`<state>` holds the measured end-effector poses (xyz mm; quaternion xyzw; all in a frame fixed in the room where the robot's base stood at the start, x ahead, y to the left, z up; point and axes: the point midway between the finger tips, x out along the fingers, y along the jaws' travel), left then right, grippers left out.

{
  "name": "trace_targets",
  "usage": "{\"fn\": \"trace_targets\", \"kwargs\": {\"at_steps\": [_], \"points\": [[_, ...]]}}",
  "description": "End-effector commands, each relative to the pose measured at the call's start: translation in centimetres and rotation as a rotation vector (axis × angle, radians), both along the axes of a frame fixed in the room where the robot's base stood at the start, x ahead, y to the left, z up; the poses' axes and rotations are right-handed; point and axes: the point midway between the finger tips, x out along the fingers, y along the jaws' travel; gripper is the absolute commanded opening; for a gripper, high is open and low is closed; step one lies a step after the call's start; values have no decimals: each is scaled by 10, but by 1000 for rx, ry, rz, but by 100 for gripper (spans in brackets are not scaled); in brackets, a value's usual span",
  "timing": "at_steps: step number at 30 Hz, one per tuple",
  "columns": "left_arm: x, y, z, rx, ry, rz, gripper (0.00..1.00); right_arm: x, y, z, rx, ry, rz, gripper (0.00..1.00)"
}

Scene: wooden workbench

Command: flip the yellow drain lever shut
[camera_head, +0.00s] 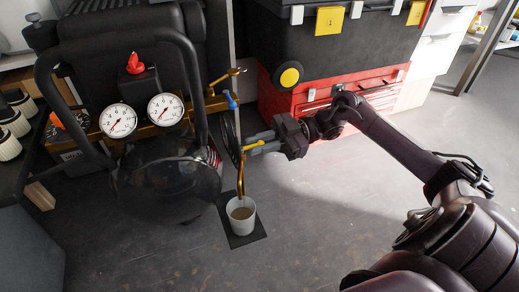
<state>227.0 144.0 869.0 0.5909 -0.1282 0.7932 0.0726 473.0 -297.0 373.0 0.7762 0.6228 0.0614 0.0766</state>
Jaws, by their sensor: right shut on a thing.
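The yellow drain lever (251,146) shows as a small yellow bar beside the compressor's right side. My right gripper (258,143) reaches in from the right and is shut on the lever, whose gripped part is partly hidden by the fingers. A brown stream (241,180) runs down just below the lever into a white cup (241,222). The cup stands upright on a black mat (238,240) on the floor and holds brown liquid. My left gripper is not in view.
The black compressor (167,190) with two dial gauges and a red knob (134,64) stands at left. A blue lever (230,99) sits on brass fittings above the yellow one. A red toolbox (360,94) stands behind my right arm. The front floor is clear.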

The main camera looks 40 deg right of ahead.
Motion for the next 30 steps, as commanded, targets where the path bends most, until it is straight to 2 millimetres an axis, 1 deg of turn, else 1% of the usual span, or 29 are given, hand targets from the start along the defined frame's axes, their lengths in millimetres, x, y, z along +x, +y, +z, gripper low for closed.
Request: {"fn": "trace_targets", "kwargs": {"at_steps": [5, 6, 9, 17, 20, 24, 30], "points": [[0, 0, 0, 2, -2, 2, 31, 0, 0, 0, -1, 1, -2, 0], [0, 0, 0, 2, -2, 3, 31, 0, 0, 0, -2, 0, -2, 18], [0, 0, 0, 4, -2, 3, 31, 0, 0, 0, 0, 0, -3, 31], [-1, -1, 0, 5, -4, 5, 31, 0, -1, 0, 0, 0, -3, 31], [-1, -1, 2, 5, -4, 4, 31, -1, -6, 1, -2, 2, -3, 31], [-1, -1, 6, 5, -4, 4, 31, -5, -26, 2, -5, 2, -5, 31], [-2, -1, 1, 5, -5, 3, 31, -11, -56, -1, -5, 0, -5, 31]]}}
